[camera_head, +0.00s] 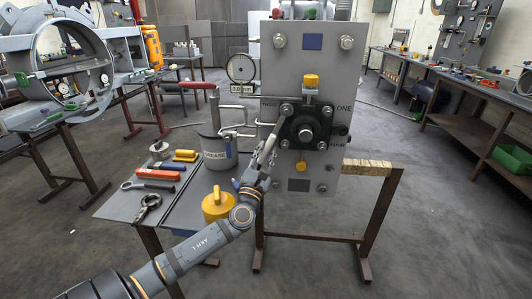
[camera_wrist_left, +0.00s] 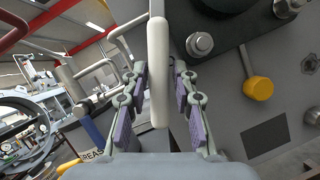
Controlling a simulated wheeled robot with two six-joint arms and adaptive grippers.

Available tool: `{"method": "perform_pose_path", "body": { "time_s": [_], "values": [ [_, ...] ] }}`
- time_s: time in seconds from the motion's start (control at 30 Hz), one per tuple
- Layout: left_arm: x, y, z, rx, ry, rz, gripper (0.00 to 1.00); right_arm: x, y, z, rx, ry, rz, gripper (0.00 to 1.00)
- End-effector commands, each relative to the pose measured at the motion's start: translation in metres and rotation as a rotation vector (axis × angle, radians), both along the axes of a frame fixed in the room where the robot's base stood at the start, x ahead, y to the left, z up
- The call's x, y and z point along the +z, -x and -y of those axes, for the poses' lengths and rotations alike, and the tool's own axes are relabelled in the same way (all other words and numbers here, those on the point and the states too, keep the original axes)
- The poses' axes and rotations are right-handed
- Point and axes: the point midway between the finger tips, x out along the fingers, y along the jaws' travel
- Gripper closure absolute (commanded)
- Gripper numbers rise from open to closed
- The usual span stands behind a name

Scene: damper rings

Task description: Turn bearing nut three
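A dark square bearing flange (camera_head: 315,123) with a central hub and corner nuts is on the upright grey panel. One corner nut (camera_wrist_left: 199,43) shows close up in the left wrist view. A pale straight bar (camera_wrist_left: 158,60) slants down and left from the flange's left side in the head view. My left gripper (camera_head: 264,160) is at its lower end. In the left wrist view my left gripper (camera_wrist_left: 160,72) has fingers apart on either side of the bar, with no clear contact. My right gripper is out of view.
A yellow knob (camera_wrist_left: 258,88) sticks out below the flange. A grease can (camera_head: 217,150) with piping stands left of the panel. Loose tools, including a red-handled one (camera_head: 157,174), and a yellow object (camera_head: 217,204) lie on the bench (camera_head: 118,207).

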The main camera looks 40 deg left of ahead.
Motion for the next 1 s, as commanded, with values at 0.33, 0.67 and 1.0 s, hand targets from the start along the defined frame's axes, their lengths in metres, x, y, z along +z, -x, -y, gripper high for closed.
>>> {"method": "perform_pose_path", "body": {
  "time_s": [0.33, 0.67, 1.0],
  "values": [
    [0.012, 0.008, -0.012, 0.001, -0.109, -0.065, 0.72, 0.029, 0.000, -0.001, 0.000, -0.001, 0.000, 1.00],
    [0.012, 0.011, -0.017, 0.000, -0.148, -0.087, 0.72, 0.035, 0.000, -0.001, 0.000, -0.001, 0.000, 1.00],
    [0.006, 0.011, -0.015, 0.002, -0.108, -0.066, 0.72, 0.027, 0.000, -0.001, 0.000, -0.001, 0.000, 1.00]
  ]
}}
